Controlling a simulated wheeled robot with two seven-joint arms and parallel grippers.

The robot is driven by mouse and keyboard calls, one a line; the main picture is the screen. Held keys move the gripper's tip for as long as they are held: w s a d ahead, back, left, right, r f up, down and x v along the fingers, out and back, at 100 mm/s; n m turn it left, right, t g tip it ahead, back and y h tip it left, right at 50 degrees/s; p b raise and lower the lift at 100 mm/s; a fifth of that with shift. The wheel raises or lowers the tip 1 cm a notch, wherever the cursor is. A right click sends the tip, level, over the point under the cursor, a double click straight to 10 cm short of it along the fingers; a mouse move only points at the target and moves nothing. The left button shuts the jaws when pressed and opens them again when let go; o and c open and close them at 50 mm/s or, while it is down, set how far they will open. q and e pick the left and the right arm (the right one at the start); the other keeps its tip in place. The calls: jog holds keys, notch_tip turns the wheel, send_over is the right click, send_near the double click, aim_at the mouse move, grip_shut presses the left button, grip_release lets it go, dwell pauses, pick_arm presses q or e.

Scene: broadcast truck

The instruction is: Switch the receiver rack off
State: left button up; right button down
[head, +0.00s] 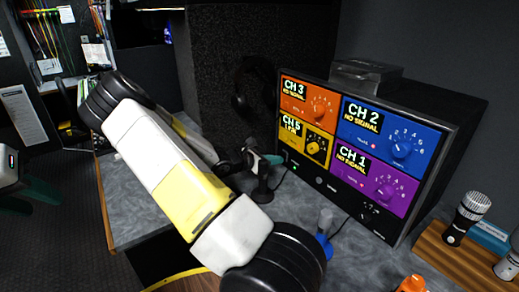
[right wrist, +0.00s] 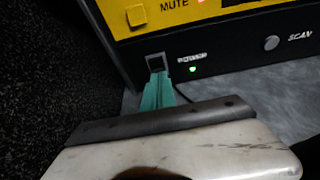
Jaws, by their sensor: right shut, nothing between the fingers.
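The receiver rack (head: 330,172) stands on the grey desk, with orange, blue, yellow and purple channel panels. Its power switch (right wrist: 156,61), a dark rocker in a pale frame, is at the lower left of its front in the right wrist view. A green light (right wrist: 193,69) glows beside it under a POWER label. My right gripper (head: 275,159) is shut and empty, its teal fingertips (right wrist: 158,82) just below the switch; I cannot tell whether they touch it. My left gripper (head: 14,205) is partly cut off at the left edge, far from the rack.
A small microphone on a stand (head: 262,185) is beside my right gripper. A clear and blue item (head: 325,228) and an orange object (head: 412,284) are in front of the rack. A microphone (head: 468,212) stands on a wooden board at right. Headphones (head: 250,85) hang behind.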

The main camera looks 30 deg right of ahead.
jog(key=shift+d, duration=0.25)
jog(key=shift+v, duration=3.45)
